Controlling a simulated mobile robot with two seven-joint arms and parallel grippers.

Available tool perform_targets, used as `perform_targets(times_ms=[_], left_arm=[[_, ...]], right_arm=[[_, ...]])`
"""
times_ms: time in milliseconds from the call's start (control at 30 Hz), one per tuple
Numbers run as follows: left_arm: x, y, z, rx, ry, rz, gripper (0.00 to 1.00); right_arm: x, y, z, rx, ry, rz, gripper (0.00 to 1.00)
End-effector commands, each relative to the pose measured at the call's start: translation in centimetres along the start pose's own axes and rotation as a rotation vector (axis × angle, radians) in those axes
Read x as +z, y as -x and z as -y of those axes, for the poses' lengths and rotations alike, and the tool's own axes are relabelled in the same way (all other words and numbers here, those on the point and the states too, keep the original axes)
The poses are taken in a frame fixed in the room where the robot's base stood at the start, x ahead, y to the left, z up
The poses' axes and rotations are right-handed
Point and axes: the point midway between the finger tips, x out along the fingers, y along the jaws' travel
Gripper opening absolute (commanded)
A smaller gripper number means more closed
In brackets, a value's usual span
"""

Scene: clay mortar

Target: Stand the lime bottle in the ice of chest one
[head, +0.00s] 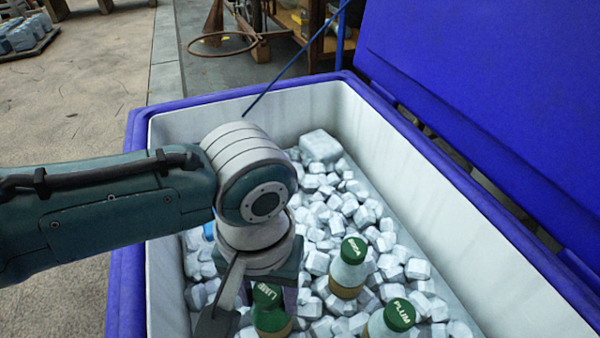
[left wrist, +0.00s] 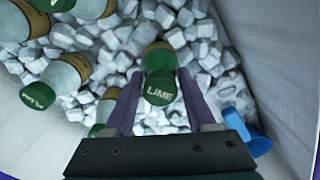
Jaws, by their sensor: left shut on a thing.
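The lime bottle has a green cap marked LIME and shows in the left wrist view (left wrist: 160,72) between my left gripper's purple fingers (left wrist: 159,84). The gripper is shut on it. In the head view the lime bottle (head: 268,310) is at the bottom, partly behind my left gripper (head: 258,290), inside the open blue chest (head: 420,175). The bottle looks roughly upright, over or in the ice (head: 325,195); I cannot tell how deep its base sits. No chest number shows. My right gripper is not in view.
A plum bottle (head: 392,318) and another green-capped bottle (head: 350,267) stand in the ice to the right. More bottles show at the left of the wrist view. A blue object (left wrist: 256,138) lies near the chest wall. The chest's blue lid (head: 490,80) is raised.

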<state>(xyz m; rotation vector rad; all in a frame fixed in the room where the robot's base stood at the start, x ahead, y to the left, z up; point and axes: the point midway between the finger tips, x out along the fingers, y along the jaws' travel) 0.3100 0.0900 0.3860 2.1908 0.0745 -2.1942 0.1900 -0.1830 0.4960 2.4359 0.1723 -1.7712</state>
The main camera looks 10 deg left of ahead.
Motion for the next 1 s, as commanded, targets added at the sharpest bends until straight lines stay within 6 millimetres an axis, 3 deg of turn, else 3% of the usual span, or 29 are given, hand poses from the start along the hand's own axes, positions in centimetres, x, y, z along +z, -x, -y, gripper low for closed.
perform_targets(times_ms=[700, 733, 1000], left_arm=[[0.0, -1.0, -0.1, 0.002, -0.001, -0.001, 0.00], [-0.1, -1.0, -0.1, 0.002, -0.001, -0.001, 0.58], [0.0, -0.9, 0.0, 0.001, 0.000, -0.001, 0.88]], right_arm=[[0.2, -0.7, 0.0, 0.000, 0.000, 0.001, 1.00], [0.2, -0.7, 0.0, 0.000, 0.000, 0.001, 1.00], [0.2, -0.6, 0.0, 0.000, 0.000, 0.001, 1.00]])
